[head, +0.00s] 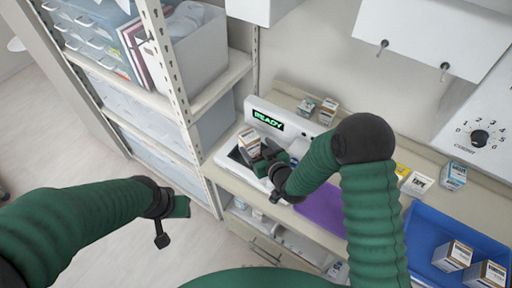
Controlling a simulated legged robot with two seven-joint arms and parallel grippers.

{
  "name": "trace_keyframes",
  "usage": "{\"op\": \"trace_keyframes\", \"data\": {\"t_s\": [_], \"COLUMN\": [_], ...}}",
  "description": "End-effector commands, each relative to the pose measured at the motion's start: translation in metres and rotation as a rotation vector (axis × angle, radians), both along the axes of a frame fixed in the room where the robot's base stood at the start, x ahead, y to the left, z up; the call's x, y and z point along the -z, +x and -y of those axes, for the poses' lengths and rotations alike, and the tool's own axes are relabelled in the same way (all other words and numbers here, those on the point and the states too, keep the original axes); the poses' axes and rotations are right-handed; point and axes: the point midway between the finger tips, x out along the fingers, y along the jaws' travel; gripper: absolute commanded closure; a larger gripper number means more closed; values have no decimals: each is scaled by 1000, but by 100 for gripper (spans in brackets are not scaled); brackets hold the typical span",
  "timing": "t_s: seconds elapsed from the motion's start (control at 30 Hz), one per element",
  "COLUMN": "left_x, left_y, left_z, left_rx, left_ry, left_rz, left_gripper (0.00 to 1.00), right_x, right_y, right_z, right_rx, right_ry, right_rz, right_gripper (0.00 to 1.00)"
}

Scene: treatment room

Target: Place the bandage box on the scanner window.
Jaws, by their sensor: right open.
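The white scanner (285,122) stands on the counter, with a green READY on its display. A small white and brown box (249,142), which seems to be the bandage box, is at the scanner's dark window (236,156). It looks upright on or just over the window; its lower part is hidden by my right gripper. My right gripper (264,161) is open, close in front of the box; I cannot tell if they touch. My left gripper (172,220) is empty over the floor, left of the counter, its fingers apart.
A purple mat (322,208) lies right of the scanner, partly behind my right arm. A blue tray (425,232) holds boxes at the lower right. Small boxes (328,109) stand behind the scanner, and others (453,174) at the right. A shelf rack (168,75) borders the counter's left.

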Motion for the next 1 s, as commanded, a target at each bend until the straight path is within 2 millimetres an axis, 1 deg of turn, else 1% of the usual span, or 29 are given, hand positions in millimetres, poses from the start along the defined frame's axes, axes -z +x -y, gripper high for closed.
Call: {"op": "trace_keyframes", "data": {"t_s": [0.13, 0.27, 0.5, 0.57, 0.6, 0.63, 0.7, 0.8, 0.93, 1.0], "left_x": [-2, 3, 12, 13, -4, -9, -13, -14, -13, -13], "left_y": [0, 0, 0, 0, 0, 0, 0, 0, 0, 0], "left_z": [0, 0, 0, 0, 0, 0, 0, 0, 0, 0], "left_rx": [0, 0, 0, 0, 0, 0, 0, 0, 0, 0], "left_ry": [0, 0, 0, 0, 0, 0, 0, 0, 0, 0], "left_rz": [0, 0, 0, 0, -1, -1, 1, 1, 0, 0], "left_gripper": [64, 64, 64, 64, 64, 64, 64, 64, 64, 64], "right_x": [-2, -8, -31, -36, -47, -48, -49, -48, -46, -45], "right_y": [-1, -15, -68, -80, -87, -91, -97, -102, -102, -101], "right_z": [-1, 6, 29, 34, 37, 39, 42, 43, 45, 51], "right_rx": [0, -1, 1, 1, -1, -1, 0, -1, 1, 12], "right_ry": [-1, 0, -1, -1, 0, -1, -2, -1, -6, -33], "right_rz": [0, 1, 1, 1, -4, -6, -4, -3, -8, -44], "right_gripper": [24, 24, 24, 24, 24, 24, 24, 24, 24, 24]}}
